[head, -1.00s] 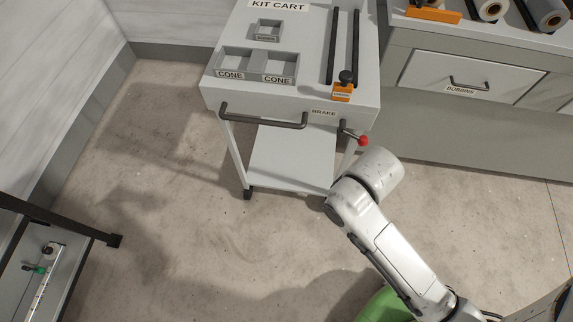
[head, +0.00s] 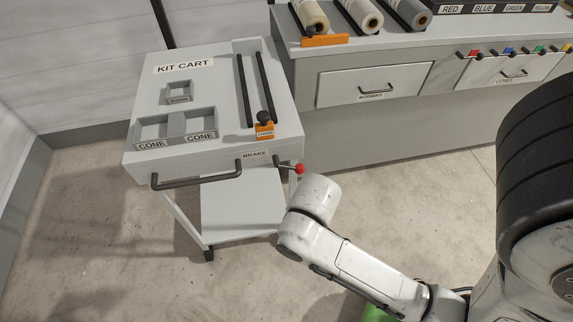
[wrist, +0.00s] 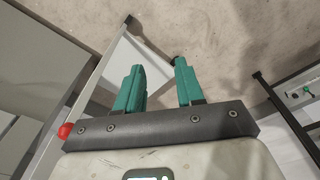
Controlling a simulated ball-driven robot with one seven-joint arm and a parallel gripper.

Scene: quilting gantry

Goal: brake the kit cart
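The kit cart (head: 215,150) is a pale grey trolley at left of centre in the head view, standing on the floor. Its brake lever (head: 300,168) is a short dark rod with a red knob, at the right end of the front face beside the BRAKE label (head: 255,155). The red knob also shows at the left edge of the wrist view (wrist: 65,130). My gripper (wrist: 157,68) has two teal fingers, spread apart with nothing between them. The knob lies outside the fingers, to their left. The head view hides the fingers behind my arm, close below the lever.
The cart's dark front handle (head: 197,178) is left of the lever. A grey counter (head: 390,130) with drawers and fabric rolls (head: 358,16) stands just right of the cart. Bare concrete floor (head: 95,235) is open at front left. A black-framed rack (wrist: 290,115) shows at right in the wrist view.

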